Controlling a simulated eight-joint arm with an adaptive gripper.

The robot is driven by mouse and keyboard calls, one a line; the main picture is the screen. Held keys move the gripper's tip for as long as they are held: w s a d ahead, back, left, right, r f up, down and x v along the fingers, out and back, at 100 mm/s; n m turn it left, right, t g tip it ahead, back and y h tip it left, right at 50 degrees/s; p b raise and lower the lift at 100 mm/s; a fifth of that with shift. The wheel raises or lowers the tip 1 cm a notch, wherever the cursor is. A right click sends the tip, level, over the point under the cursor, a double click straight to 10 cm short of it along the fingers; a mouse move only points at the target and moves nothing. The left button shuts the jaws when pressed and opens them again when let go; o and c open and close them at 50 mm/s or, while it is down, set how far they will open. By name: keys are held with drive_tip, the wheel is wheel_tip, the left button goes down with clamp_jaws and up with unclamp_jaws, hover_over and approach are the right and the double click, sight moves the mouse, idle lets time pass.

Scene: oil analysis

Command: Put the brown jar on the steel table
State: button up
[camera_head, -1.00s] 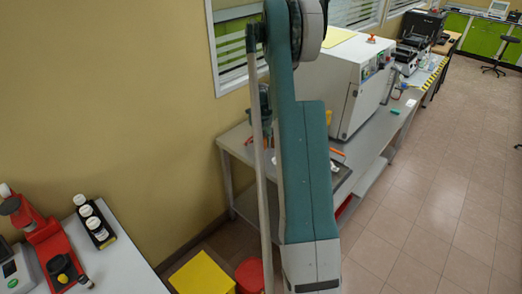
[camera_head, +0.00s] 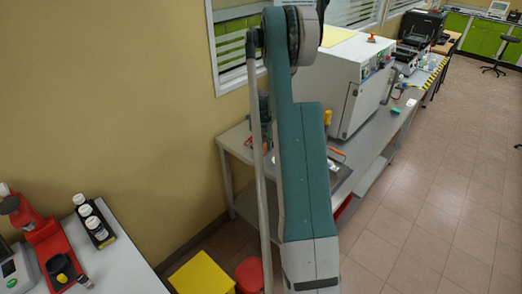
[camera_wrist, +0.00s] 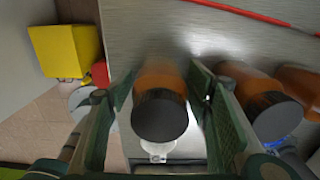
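A brown jar (camera_wrist: 158,78) with a black lid shows in the middle of the wrist view, lid toward the camera. The fingers of my gripper (camera_wrist: 160,82) stand on either side of it. Narrow gaps seem to show between the fingers and the jar, so the gripper looks open around it. The steel table (camera_wrist: 155,28) lies beneath; whether the jar's base touches it is hard to tell. In the head view my arm hides the gripper and jar, while the steel table (camera_head: 234,144) shows on both sides of the arm.
More brown jars with dark lids (camera_wrist: 268,112) stand close to the right finger. A red rod (camera_wrist: 240,12) lies across the table. A yellow box (camera_wrist: 66,50) is off the table at left. A white cabinet (camera_head: 340,75) stands on the table behind my arm.

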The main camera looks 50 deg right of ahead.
sight(259, 139)
drive_tip(key=shift+r, duration=0.1)
idle(0.3)
wheel_tip(259, 139, up, 12)
drive_tip(key=shift+r+p, duration=0.1)
drive_tip(key=shift+p, duration=0.3)
idle(0.3)
idle(0.7)
drive_tip(key=shift+w+a+r, duration=0.1)
drive_tip(key=shift+a+r, duration=0.25)
drive_tip(key=shift+a, duration=0.05)
drive_tip(key=s+a+r+n+t, duration=0.1)
drive_tip(key=s+a+r+n, duration=0.1)
drive_tip(key=a+r+n, duration=0.65)
drive_tip(key=s+a+r+n+t+h, duration=0.15)
drive_tip(key=a+r, duration=0.35)
drive_tip(key=a, duration=0.8)
drive_tip(key=s+a+r+n+t, duration=0.1)
drive_tip(key=a+r+n, duration=0.55)
drive_tip(key=a, duration=0.35)
drive_tip(key=s+a+n+t+y, duration=0.1)
drive_tip(key=s+a+n+t, duration=0.2)
drive_tip(key=s+a+n, duration=1.6)
drive_tip(key=s+a, duration=0.3)
drive_tip(key=a, duration=0.3)
drive_tip(key=shift+a+r+t, duration=0.35)
drive_tip(key=shift+r, duration=0.05)
